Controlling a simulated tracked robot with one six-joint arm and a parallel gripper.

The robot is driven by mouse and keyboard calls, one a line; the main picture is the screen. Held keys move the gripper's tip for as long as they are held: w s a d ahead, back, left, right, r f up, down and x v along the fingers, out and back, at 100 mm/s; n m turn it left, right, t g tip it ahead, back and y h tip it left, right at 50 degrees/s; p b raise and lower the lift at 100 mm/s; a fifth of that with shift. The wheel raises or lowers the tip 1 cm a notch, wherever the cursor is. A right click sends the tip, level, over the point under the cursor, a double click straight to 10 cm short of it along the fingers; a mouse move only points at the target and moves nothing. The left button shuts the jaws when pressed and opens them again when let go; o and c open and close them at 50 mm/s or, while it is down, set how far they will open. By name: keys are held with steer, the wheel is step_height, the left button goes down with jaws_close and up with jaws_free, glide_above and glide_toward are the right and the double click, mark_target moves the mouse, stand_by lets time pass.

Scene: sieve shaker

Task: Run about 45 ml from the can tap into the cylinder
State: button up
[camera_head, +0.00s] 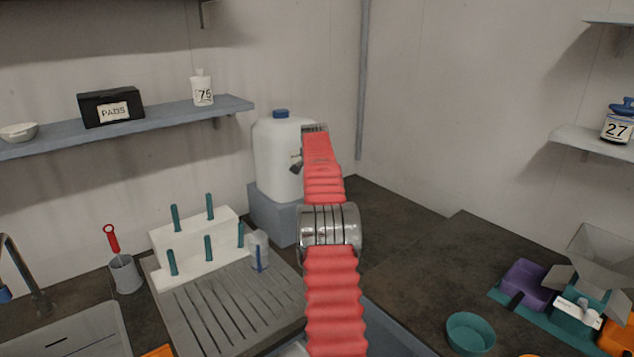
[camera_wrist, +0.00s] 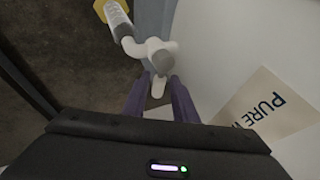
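The white can (camera_head: 277,150) has a blue cap and stands on a grey-blue block at the back wall. In the wrist view, its wall and "PURE" label (camera_wrist: 268,105) fill the right side. Its white tap (camera_wrist: 155,48) sticks out from the wall to the left. A greyish cylinder (camera_wrist: 118,20) with a yellow foot is at the tap's outer end, seen from above. No liquid can be made out in it. My gripper (camera_wrist: 160,84) has its two purple fingers apart, one each side of the tap's white lever. I cannot tell whether they press on it.
A grey draining board (camera_head: 228,315) and white peg rack (camera_head: 190,245) are left of my arm. A shelf (camera_head: 150,124) runs along the back wall. A teal bowl (camera_head: 470,333) and purple box (camera_head: 527,283) are at right. The dark worktop right of the can is clear.

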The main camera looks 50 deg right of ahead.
steer(key=shift+c, duration=0.5)
jaws_close()
steer(key=shift+s+a+m+g+h, duration=0.15)
steer(key=shift+m+g, duration=0.1)
steer(key=shift+m, duration=0.25)
steer(key=shift+s+m+g+h, duration=0.15)
steer(key=shift+m+g, duration=0.1)
steer(key=shift+m, duration=0.25)
steer(key=shift+w, duration=0.15)
steer(key=shift+a+r+m+g, duration=0.1)
steer(key=shift+a+m+g, duration=0.1)
steer(key=shift+m+g, duration=0.6)
steer(key=shift+m, duration=0.3)
